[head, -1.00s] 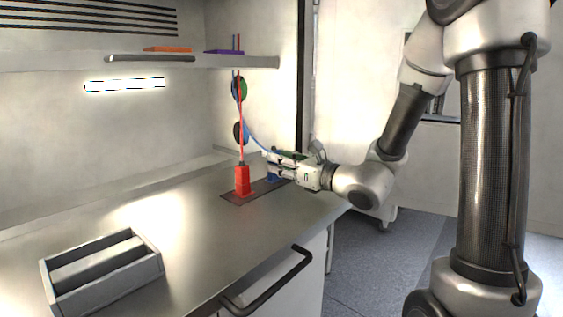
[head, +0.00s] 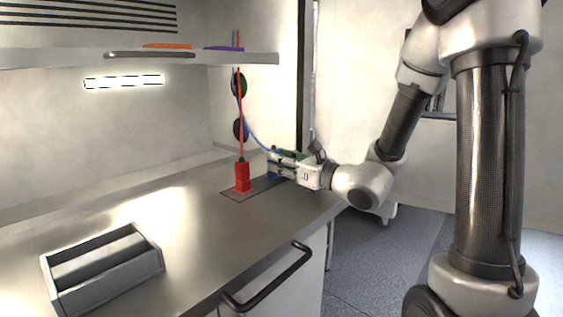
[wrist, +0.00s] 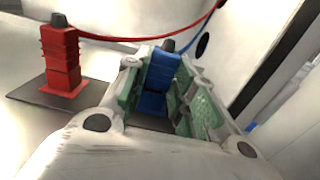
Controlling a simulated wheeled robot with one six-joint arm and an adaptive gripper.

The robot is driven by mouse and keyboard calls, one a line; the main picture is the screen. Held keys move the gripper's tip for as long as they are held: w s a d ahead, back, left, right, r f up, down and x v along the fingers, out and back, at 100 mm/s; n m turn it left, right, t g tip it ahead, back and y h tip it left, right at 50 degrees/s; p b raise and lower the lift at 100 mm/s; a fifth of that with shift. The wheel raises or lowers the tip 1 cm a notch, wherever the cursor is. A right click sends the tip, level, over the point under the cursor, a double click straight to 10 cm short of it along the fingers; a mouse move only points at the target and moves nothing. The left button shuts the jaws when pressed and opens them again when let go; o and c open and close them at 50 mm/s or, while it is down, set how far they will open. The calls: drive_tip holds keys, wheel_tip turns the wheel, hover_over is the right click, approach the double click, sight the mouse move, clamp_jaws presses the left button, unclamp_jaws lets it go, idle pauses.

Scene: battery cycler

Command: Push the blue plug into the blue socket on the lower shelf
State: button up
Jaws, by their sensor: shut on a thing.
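My gripper (head: 279,164) is shut on the blue plug (wrist: 159,72), low over the right end of the dark mat on the worktop. In the wrist view the plug sits between the green-lined fingers, with a dark cap on top and a blue cable running off to the upper right. In the head view only a little of its blue body shows, mostly hidden by the fingers. The shelf (head: 226,60) above carries a purple flat part (head: 224,48) and an orange one (head: 168,46). I cannot make out a blue socket.
A red plug (head: 242,178) stands upright on the dark mat (head: 236,196), left of my gripper, with its red cable rising past the shelf edge. A grey open tray (head: 152,268) sits at the front left. The middle of the worktop (head: 150,205) is clear.

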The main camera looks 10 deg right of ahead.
drive_tip(key=o, duration=1.1)
drive_tip(key=shift+s+f, duration=0.1)
drive_tip(key=shift+f, duration=0.2)
drive_tip(key=shift+r, duration=0.2)
